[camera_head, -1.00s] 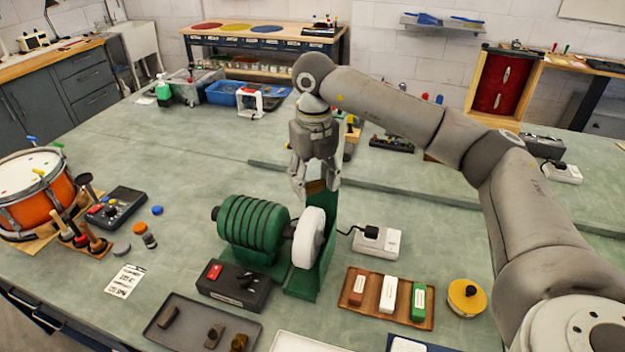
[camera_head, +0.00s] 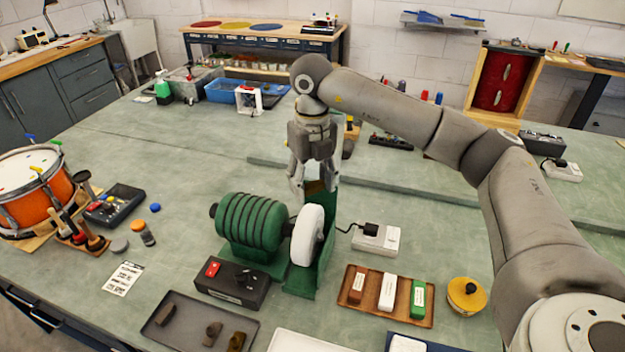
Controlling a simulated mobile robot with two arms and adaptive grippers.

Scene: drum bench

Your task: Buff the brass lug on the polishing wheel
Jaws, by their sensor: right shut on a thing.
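The polishing wheel (camera_head: 307,236) is a white disc on the right end of a green ribbed motor (camera_head: 250,222), with a green guard (camera_head: 327,243) beside it. My right gripper (camera_head: 313,188) points down just behind and above the wheel, at the top of the guard. It is shut on a small brownish piece, apparently the brass lug (camera_head: 316,187), mostly hidden by the fingers. I cannot tell whether it touches the wheel. Several dark and brownish lugs (camera_head: 212,333) lie in a grey tray (camera_head: 188,341) at the front. My left gripper is not in view.
A switch box (camera_head: 232,284) with a red button stands before the motor. A wooden tray (camera_head: 420,317) of compound bars, a yellow-topped tin (camera_head: 466,296) and a white power box (camera_head: 376,238) are to the right. An orange drum (camera_head: 38,197) stands left. The bench left of the motor is partly clear.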

